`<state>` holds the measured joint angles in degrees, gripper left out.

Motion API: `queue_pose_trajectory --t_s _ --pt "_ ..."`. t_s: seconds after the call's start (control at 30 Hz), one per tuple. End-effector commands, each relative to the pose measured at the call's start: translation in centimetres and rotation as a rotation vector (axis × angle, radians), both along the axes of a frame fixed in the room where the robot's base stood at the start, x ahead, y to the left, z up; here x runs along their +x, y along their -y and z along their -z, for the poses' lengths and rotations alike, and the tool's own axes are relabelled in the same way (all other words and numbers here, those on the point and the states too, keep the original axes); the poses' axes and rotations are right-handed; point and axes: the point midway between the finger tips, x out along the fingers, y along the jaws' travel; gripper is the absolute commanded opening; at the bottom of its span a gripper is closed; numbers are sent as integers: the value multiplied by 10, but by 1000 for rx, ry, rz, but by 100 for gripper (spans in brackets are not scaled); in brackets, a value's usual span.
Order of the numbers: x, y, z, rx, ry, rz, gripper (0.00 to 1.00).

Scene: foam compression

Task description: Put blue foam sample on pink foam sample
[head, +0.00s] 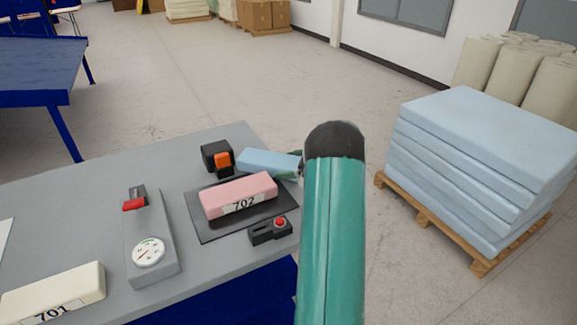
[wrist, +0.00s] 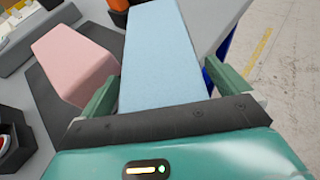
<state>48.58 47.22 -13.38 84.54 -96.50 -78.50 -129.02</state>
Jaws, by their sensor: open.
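The pink foam sample (head: 238,194), labelled 702, lies on a dark flat plate (head: 208,228) on the grey table. It shows at the left in the wrist view (wrist: 74,62). The blue foam sample (head: 266,162) is just behind the pink one, near the table's right edge. In the wrist view the blue sample (wrist: 160,40) stretches away between the green fingers of my gripper (wrist: 168,80). The fingers are open on either side of it. In the head view my arm hides most of the gripper. I cannot tell whether the blue sample touches the table.
A black box with an orange part (head: 222,160) stands behind the pink sample. A small red-button box (head: 270,231) is in front. A gauge device (head: 150,252) and a cream sample labelled 701 (head: 54,290) are to the left. Stacked blue foam slabs (head: 480,160) stand right.

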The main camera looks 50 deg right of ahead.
Motion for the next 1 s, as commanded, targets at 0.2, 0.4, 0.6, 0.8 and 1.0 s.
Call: queue_pose_trajectory --t_s 0.2,0.4,0.6,0.8,1.0 --pt "-33 19 -15 -1 1 4 100" --pt "-69 37 -31 0 0 3 100" --pt "-91 48 -41 0 -1 1 100" --pt "-96 50 -43 1 -1 -1 100" --pt "-69 43 -70 24 10 89 100"
